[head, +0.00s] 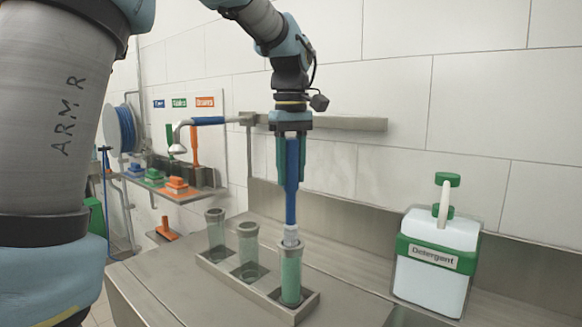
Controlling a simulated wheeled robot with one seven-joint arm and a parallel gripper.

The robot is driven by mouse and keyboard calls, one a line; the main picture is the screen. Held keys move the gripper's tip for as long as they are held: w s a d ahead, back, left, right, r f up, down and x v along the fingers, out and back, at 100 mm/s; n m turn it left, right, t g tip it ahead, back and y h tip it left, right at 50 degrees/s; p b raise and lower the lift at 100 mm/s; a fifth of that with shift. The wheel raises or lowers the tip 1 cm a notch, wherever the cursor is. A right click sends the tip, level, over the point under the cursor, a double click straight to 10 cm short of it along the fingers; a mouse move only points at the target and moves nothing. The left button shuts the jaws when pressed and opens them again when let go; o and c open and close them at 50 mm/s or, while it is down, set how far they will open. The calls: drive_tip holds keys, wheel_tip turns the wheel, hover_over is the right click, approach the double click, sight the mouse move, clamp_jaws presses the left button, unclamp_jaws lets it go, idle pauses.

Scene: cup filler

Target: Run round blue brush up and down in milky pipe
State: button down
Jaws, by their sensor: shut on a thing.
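My gripper (292,178) is shut on the blue handle of the brush (291,205) and holds it upright above the rack. The brush's pale lower end (291,236) is at the mouth of the front right pipe (290,282), which looks cloudy green. Whether the lower end is inside the rim or just over it is hard to tell, and the bristles' shape is unclear. The pipe stands upright in a metal rack (222,272). Two more grey-rimmed pipes stand in the same rack, a clear one at the left (215,236) and one in the middle (248,252).
A white and green detergent bottle (438,262) with a pump stands at the right on the metal counter (345,275). A wall shelf (180,190) at the left holds blue, green and orange brushes. A spray tap (180,138) and a metal rail (350,124) are behind my gripper.

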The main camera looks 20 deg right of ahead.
sight(291, 139)
drive_tip(key=shift+f+b, duration=1.75)
drive_tip(key=shift+f, duration=1.55)
drive_tip(key=shift+r, duration=0.1)
wheel_tip(291, 139, up, 8)
drive_tip(key=p, duration=0.8)
drive_tip(key=shift+r, duration=0.2)
wheel_tip(291, 139, up, 8)
drive_tip(key=p, duration=0.7)
drive_tip(key=shift+r, duration=0.1)
